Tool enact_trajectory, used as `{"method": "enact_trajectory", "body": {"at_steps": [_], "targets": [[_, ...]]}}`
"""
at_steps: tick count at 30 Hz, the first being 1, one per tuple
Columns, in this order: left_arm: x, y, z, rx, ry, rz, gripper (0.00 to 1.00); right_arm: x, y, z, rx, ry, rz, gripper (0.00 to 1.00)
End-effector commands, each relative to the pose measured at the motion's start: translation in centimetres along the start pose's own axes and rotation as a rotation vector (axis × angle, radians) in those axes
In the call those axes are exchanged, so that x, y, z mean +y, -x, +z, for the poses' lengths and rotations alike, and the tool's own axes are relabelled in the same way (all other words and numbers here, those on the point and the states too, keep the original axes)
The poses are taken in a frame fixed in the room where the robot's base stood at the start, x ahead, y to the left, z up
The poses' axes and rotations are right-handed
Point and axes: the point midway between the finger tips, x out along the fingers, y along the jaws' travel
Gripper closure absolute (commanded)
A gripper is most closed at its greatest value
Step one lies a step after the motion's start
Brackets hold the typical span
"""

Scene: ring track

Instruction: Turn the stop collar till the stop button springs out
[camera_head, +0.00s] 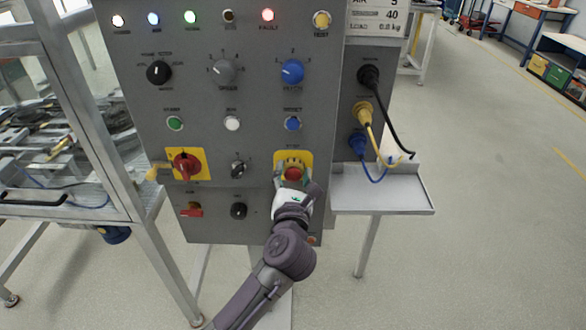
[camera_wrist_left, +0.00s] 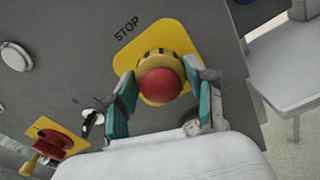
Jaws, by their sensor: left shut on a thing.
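The red stop button (camera_wrist_left: 160,85) shows in the left wrist view, on a yellow plate (camera_wrist_left: 128,54) labelled STOP. A yellow stop collar (camera_wrist_left: 157,58) with dark marks surrounds it. My left gripper (camera_wrist_left: 165,96) is shut on the collar, with one teal-padded finger on each side. In the head view my left gripper (camera_head: 293,182) reaches up to the stop button (camera_head: 293,173) from below and covers part of the plate. The collar (camera_head: 292,162) shows just above the button. How far the button stands out is hard to tell. My right gripper is not in view.
The grey panel (camera_head: 205,110) carries several knobs, buttons and lamps. A red rotary switch (camera_head: 186,164) sits left of the stop button. A small metal shelf (camera_head: 385,200) sticks out at the right, below plugged cables (camera_head: 372,120). A metal frame bench (camera_head: 90,120) stands at the left.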

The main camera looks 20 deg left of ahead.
Motion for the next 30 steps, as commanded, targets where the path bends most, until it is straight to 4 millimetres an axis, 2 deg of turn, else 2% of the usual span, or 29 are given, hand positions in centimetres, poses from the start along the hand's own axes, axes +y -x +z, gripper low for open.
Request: {"method": "enact_trajectory", "body": {"at_steps": [1, 15, 21, 30], "targets": [[0.1, 0.0, 0.5, 0.003, -0.035, -0.001, 0.80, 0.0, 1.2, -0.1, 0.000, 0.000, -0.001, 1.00], [0.0, 0.1, 0.5, 0.003, -0.430, -0.004, 0.80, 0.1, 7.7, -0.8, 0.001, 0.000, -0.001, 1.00], [-0.1, 0.0, 0.4, 0.001, -0.570, -0.003, 0.80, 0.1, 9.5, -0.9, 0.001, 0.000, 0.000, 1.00], [-0.2, 0.0, 0.1, 0.001, -0.690, -0.002, 0.80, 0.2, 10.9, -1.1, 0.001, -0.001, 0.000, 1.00]]}}
